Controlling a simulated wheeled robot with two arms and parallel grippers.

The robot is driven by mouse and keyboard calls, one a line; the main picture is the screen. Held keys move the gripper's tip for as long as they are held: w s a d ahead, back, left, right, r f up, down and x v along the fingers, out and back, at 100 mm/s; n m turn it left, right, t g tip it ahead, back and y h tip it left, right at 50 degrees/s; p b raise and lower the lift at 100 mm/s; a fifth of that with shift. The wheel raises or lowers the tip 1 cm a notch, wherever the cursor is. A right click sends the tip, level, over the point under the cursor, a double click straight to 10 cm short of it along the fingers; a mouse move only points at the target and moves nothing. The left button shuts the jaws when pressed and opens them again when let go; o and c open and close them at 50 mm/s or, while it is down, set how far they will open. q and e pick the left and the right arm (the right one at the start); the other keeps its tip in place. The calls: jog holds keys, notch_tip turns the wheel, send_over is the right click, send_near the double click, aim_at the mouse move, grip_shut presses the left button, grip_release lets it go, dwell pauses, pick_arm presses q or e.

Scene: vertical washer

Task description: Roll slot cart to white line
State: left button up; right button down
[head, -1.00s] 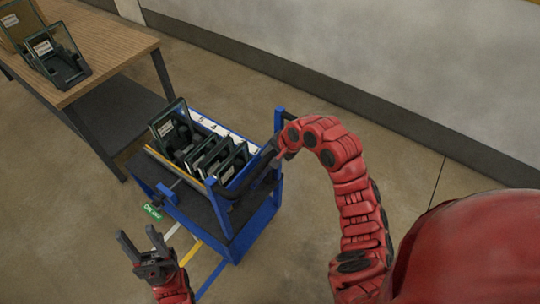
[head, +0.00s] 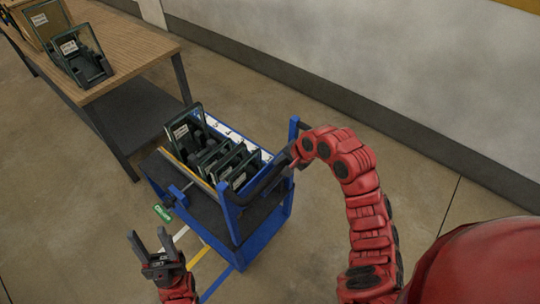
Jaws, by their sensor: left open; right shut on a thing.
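The blue slot cart (head: 262,240) stands in the middle of the head view. Several dark green framed units stand in its top slots, the tallest one (head: 183,130) at the far left end. The white line (head: 178,236) shows in part on the floor at the cart's near left side, beside a yellow line (head: 199,257). My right gripper (head: 291,155) is shut on the cart's dark handle bar (head: 268,180) at the right end; its fingers are partly hidden. My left gripper (head: 152,246) is open and empty, in front of the cart's near left side.
A wooden table (head: 130,50) with dark legs stands at the upper left and holds more framed units (head: 80,58). A green tag (head: 162,212) shows at the cart's near left side. A wall (head: 350,60) with a dark base runs along the back. Floor at the right is clear.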

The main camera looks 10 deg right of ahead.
jog(key=shift+w+a, duration=0.3)
jog(key=shift+w, duration=0.05)
jog(key=w+a+b, duration=0.7)
jog(key=w+a, duration=0.1)
jog(key=w, duration=0.2)
jog(key=shift+w, duration=0.2)
dwell(1.3)
dwell(0.7)
